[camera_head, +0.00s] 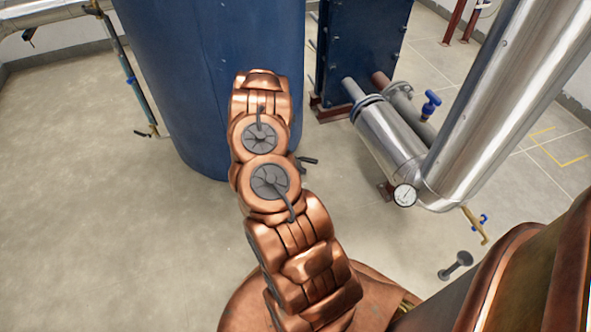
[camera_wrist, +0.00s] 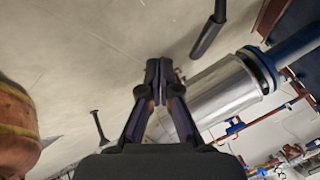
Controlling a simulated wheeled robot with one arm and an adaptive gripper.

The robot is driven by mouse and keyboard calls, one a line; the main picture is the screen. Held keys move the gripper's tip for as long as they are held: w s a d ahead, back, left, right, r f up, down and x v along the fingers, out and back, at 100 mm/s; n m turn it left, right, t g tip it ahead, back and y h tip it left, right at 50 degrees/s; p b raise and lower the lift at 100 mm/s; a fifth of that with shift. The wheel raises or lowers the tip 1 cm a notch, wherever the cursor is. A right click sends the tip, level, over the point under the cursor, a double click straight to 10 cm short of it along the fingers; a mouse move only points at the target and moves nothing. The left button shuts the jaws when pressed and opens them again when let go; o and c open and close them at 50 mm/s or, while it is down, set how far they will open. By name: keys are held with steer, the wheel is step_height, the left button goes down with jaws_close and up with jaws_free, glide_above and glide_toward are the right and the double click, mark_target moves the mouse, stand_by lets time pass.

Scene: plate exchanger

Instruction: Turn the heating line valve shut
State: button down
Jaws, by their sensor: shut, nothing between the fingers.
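My gripper (camera_wrist: 158,72) shows in the wrist view with its two dark fingers together and nothing between them. In the head view my copper-coloured arm hides most or all of it. A dark grey lever-like bar (camera_wrist: 208,38) stands just beyond and to the right of the fingertips in the wrist view, apart from them in the picture. A blue valve handle (camera_head: 431,103) sits on the pipework beside the silver insulated pipe (camera_head: 390,135). Another small blue handle (camera_head: 480,221) is on a brass drain pipe. I cannot tell which one is the heating line valve.
A large blue tank (camera_head: 205,70) stands behind my arm. A blue plate exchanger (camera_head: 360,45) is at the top. A gauge (camera_head: 404,195) is on the silver pipe. A grey post-like object (camera_head: 456,265) is at lower right. Floor at left (camera_head: 90,210) is clear.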

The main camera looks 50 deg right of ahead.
mark_target(304, 160)
steer(key=w+d+f+b, duration=0.1)
steer(key=d+f, duration=0.1)
steer(key=d, duration=0.3)
steer(key=shift+d+f, duration=0.15)
steer(key=shift+d, duration=0.1)
steer(key=shift+s+d, duration=0.1)
steer(key=shift+s, duration=0.05)
